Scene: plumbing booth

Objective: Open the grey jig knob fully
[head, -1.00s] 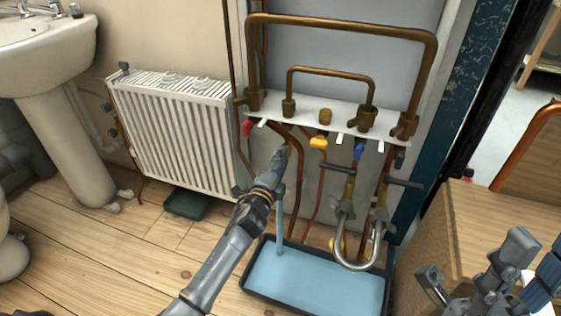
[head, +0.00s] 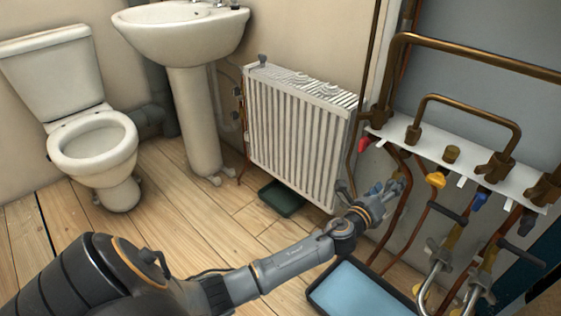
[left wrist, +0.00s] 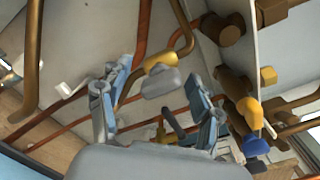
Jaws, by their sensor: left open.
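A dark grey knob (head: 527,221) hangs under the right end of the white jig strip (head: 455,172) in the head view. My left gripper (head: 393,188) is open, below the strip's left end, left of the yellow knob and well apart from the grey one. In the left wrist view, its two fingers (left wrist: 158,108) are spread. A light grey piece with a brass-yellow end (left wrist: 160,83) shows beyond and between them; I cannot tell if it is the grey knob. No contact is visible. My right gripper is not clearly in view.
Red (head: 362,145), yellow (head: 436,179) and blue (head: 480,200) knobs line the strip. Copper pipes run below. A blue tray (head: 312,297) lies on the floor. A white radiator (head: 295,135), basin (head: 185,35) and toilet (head: 90,165) stand left.

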